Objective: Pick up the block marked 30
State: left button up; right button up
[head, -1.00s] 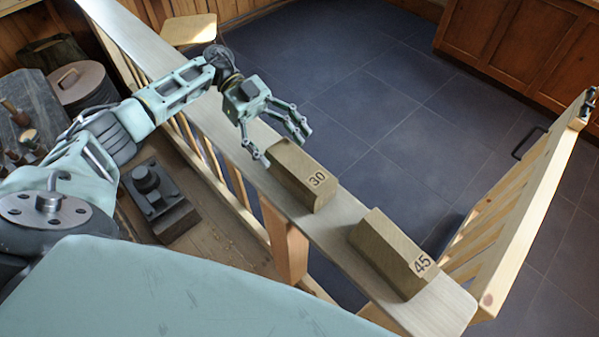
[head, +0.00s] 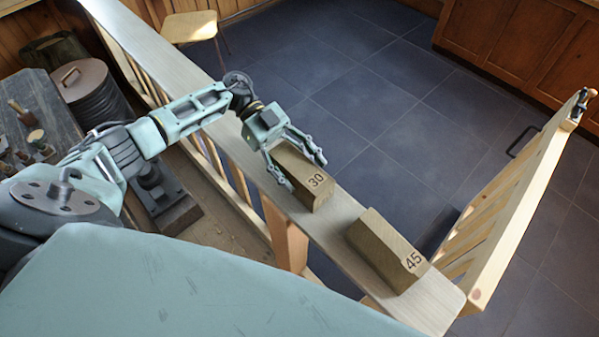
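The block marked 30 (head: 316,182) is a brown wooden block lying on the pale rail top. The number is on the end facing me. My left gripper (head: 306,174) is at the block's far part, with one finger along its left side and the other along its right side. The fingers look spread around the block, and I see no clear grip; the contact on the sides is hard to make out. The block rests on the rail. My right gripper is not in view.
A second block marked 45 (head: 388,248) lies nearer on the same rail top (head: 345,235). An open wooden gate (head: 530,190) stands at the right. A workbench with tools (head: 50,115) is at the left.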

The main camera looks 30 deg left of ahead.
pick_arm(q)
jog(key=c, duration=0.9)
jog(key=shift+c, duration=0.3)
jog(key=shift+r, duration=0.2)
